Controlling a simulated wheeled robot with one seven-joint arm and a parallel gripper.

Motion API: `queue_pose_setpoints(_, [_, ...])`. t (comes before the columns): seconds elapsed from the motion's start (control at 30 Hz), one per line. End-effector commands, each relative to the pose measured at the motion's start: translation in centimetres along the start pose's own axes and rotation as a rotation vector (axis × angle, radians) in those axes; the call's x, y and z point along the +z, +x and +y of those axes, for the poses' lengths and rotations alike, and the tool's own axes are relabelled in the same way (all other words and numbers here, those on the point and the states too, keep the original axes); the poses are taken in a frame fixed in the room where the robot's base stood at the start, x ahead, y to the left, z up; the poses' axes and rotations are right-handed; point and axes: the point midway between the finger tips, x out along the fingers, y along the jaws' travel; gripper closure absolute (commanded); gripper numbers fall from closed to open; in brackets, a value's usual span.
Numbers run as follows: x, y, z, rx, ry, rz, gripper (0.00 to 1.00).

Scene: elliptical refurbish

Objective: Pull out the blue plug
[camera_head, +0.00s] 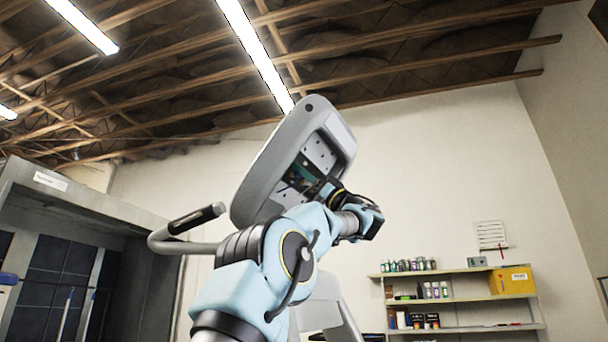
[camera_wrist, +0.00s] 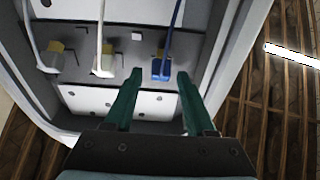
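The blue plug (camera_wrist: 161,68) sits in the dark socket strip of the console, with its blue cable (camera_wrist: 176,18) running up from it. My gripper (camera_wrist: 159,78) is open, its two green fingers pointing at the panel. In the wrist view the fingertips lie left and right of the blue plug, with a gap on each side; I cannot tell how far in front of it they are. In the head view my gripper (camera_head: 303,184) reaches into the open back of the grey console (camera_head: 268,150); the plug cannot be made out there.
Two white plugs with white cables, a middle one (camera_wrist: 103,66) and a left one (camera_wrist: 49,60), stand left of the blue plug. The console's raised rim (camera_wrist: 245,45) borders the panel on the right. A grey handlebar (camera_head: 172,243) juts left below the console.

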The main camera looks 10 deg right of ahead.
Motion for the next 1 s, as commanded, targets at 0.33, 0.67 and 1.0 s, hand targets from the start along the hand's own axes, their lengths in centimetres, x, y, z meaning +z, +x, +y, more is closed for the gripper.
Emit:
queue_pose_setpoints(0.33, [0.1,-0.7,0.0,0.0,0.0,0.001,0.43])
queue_pose_setpoints(0.67, [0.3,-6.8,0.0,0.002,-0.002,0.001,0.43])
queue_pose_setpoints(1.0, [0.1,-10.7,0.0,0.0,0.0,0.001,0.43])
